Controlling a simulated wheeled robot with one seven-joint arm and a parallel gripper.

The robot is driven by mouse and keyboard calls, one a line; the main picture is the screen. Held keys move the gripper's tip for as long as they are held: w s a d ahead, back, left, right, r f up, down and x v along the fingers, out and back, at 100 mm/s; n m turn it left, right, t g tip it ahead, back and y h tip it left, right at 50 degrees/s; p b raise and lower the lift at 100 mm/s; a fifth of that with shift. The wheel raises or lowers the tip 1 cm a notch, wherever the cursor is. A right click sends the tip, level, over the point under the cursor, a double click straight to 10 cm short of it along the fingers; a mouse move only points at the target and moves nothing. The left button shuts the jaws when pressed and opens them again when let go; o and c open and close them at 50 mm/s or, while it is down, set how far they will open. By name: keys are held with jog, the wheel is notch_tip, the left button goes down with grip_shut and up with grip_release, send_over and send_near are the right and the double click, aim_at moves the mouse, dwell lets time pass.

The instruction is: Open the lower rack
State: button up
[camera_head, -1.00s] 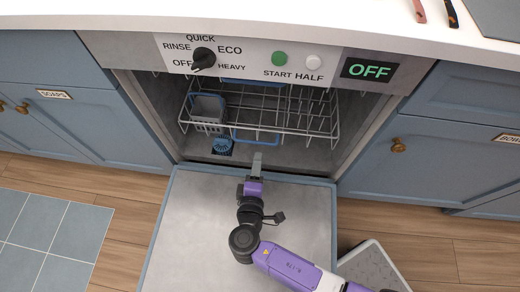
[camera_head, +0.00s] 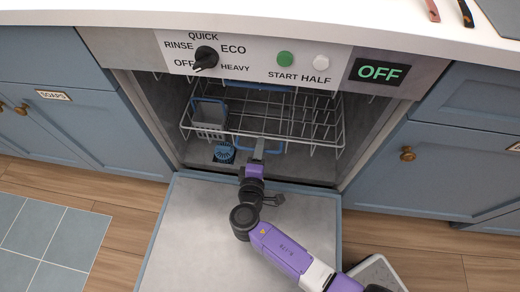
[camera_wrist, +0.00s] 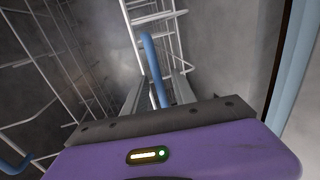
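The lower rack (camera_head: 326,148) is a grey wire rack inside the open dishwasher. A blue handle (camera_head: 243,146) is on its front side, partly hidden by my gripper (camera_head: 259,148). In the wrist view, a blue handle bar (camera_wrist: 153,60) runs between the two fingers of my gripper (camera_wrist: 158,90). The fingers are apart, with visible gaps beside the bar, so the gripper looks open around it. I cannot tell whether either finger touches the bar.
The dishwasher door (camera_head: 195,235) lies folded down under my arm. A grey basket (camera_head: 209,114) sits in the rack's left side. A blue round part (camera_head: 225,153) is on the tub floor. The control panel (camera_head: 270,62) overhangs the opening, its display reading OFF.

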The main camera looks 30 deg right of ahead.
jog(key=shift+c, duration=0.2)
grip_shut()
dwell(1.1)
